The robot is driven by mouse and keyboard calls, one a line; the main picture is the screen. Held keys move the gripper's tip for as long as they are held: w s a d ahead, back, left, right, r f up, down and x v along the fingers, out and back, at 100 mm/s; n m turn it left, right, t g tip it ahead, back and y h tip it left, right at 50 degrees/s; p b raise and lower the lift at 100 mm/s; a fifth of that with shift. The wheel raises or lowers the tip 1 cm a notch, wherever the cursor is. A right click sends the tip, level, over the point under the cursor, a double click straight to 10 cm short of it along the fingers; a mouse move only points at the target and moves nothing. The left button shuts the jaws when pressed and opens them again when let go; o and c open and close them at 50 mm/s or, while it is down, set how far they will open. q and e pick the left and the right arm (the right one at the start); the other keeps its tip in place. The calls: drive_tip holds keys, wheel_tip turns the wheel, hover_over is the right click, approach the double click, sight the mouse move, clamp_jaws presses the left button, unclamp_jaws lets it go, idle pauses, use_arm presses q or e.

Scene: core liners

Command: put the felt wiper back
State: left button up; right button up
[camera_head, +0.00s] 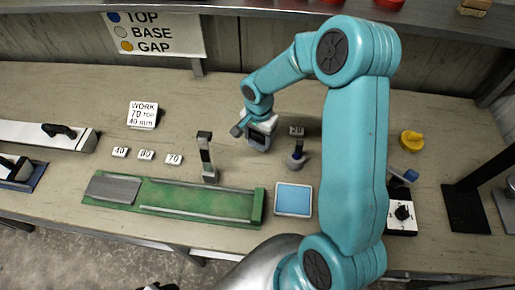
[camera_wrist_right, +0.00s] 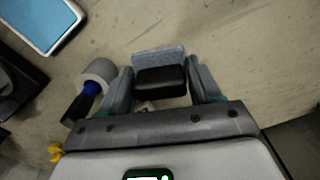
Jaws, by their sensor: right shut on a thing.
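My right gripper (camera_head: 260,133) is low over the bench, behind the middle of it. In the wrist view its two grey fingers (camera_wrist_right: 161,82) stand on either side of the felt wiper, a black block (camera_wrist_right: 160,80) with a grey felt-like strip (camera_wrist_right: 158,57) along its far edge. The fingers are shut on the black block. In the head view the wiper is mostly hidden by the gripper, and I cannot tell whether it touches the bench. My left gripper is not in view.
A tool with a grey round head (camera_head: 296,160) stands close to the right gripper; its blue band (camera_wrist_right: 92,87) shows in the wrist view. A blue-topped pad (camera_head: 293,199), green tray (camera_head: 258,207), upright stand (camera_head: 207,157) and yellow item (camera_head: 412,140) are nearby.

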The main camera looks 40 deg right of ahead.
sight(260, 156)
drive_tip(key=shift+w+f, duration=0.1)
drive_tip(key=shift+f, duration=0.7)
drive_tip(key=shift+d+f, duration=0.15)
drive_tip(key=shift+f, duration=0.05)
wheel_tip(260, 156, down, 5)
drive_tip(key=b, duration=0.3)
drive_tip(key=shift+f, duration=0.4)
drive_tip(key=shift+r, duration=0.2)
drive_tip(key=shift+s, duration=0.25)
drive_tip(key=shift+w+f+b, duration=0.1)
drive_tip(key=shift+f+b, duration=0.05)
drive_tip(key=shift+b, duration=0.15)
drive_tip(key=o, duration=0.9)
drive_tip(key=shift+w+f, duration=0.1)
drive_tip(key=shift+w, duration=0.05)
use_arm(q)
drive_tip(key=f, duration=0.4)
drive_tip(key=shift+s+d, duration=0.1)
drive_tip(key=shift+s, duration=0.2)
use_arm(e)
drive_tip(key=shift+o, duration=0.2)
